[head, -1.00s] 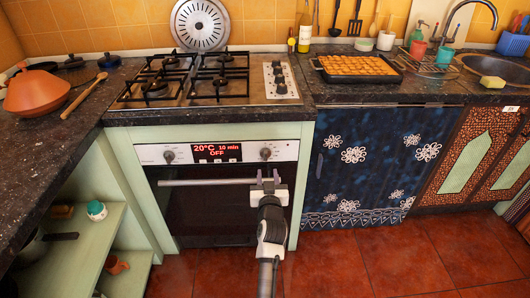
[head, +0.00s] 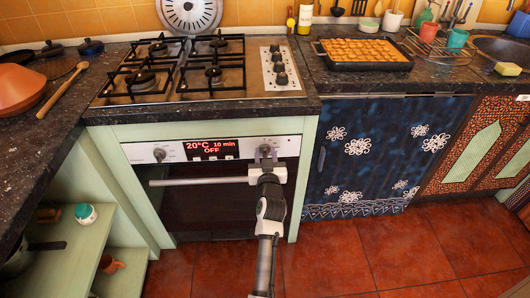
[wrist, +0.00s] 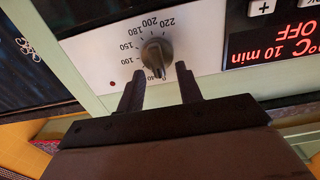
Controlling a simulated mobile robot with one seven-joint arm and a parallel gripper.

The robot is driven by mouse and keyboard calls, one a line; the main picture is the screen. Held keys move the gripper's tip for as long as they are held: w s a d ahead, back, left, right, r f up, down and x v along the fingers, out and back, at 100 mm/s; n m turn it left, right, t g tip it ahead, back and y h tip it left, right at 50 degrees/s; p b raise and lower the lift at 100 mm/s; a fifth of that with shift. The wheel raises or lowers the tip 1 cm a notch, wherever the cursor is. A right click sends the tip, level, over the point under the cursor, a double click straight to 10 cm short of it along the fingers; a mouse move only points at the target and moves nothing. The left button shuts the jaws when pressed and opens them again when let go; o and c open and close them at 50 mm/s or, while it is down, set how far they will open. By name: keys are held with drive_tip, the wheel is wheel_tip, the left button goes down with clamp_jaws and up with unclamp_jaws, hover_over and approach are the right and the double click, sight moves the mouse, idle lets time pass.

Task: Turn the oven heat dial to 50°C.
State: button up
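The oven (head: 225,150) has a white front panel with a red display (head: 211,148) reading 20°C, 10 min, OFF. The heat dial is the dark round knob right of the display; in the wrist view, upside down, the dial (wrist: 156,55) is ringed by numbers from about 40 to 220. My gripper (head: 267,163) is in front of this dial. In the wrist view my gripper (wrist: 158,78) is open, with one fingertip on either side of the dial's near part. I cannot tell whether the fingers touch it. In the head view my gripper partly hides the dial.
A second knob (head: 159,154) is left of the display. The oven door handle (head: 200,182) runs just below the panel, close to my gripper. The stove top (head: 190,85) and dark counter overhang above. Red tiled floor (head: 340,255) is open in front.

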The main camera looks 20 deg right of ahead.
clamp_jaws()
drive_tip(key=shift+m, duration=0.3)
drive_tip(key=m, duration=0.5)
drive_tip(key=shift+s+d+p, duration=0.1)
drive_tip(key=shift+d+p, duration=0.25)
drive_tip(key=m, duration=0.4)
drive_tip(key=m+p, duration=0.1)
drive_tip(key=m, duration=0.1)
drive_tip(key=shift+s+d+f, duration=0.1)
drive_tip(key=shift+d+f, duration=0.15)
